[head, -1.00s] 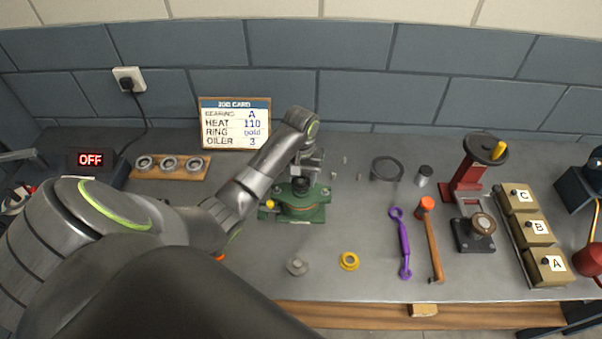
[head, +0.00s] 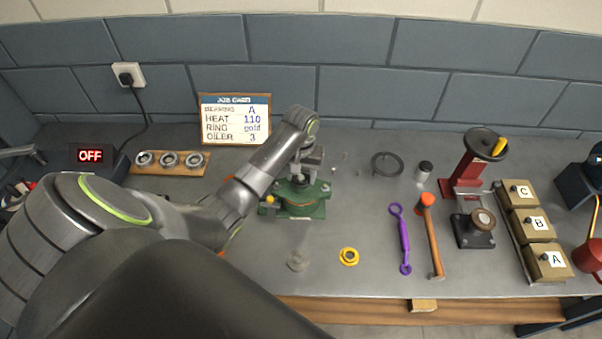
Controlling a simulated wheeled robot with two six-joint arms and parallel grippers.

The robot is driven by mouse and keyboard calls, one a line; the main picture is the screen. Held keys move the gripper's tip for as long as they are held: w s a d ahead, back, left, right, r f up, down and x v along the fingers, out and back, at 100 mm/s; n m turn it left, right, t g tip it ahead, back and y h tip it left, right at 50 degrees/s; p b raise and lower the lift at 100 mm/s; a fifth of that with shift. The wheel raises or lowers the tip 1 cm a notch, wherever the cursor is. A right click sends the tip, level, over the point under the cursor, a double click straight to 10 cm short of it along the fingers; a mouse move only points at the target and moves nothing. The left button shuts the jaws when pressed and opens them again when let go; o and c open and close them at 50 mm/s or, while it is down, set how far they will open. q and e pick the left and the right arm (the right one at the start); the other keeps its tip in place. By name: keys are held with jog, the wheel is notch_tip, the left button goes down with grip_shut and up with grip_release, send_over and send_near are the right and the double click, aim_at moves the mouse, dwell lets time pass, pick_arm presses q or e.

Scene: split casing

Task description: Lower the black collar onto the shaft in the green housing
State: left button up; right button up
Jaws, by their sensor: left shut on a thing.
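My right gripper is out of view.
A yellow ring (head: 349,256) and a faint grey part (head: 297,261) lie in front. To the right are a dark ring (head: 387,164), a purple wrench (head: 402,238), a hammer (head: 432,240) and a red press (head: 468,178). A bearing board (head: 168,171) lies left.

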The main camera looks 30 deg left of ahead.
pick_arm(q)
jog(key=shift+f, duration=0.15)
jog(key=o, duration=1)
jog(key=shift+o, duration=0.2)
jog(key=shift+r, duration=3.35)
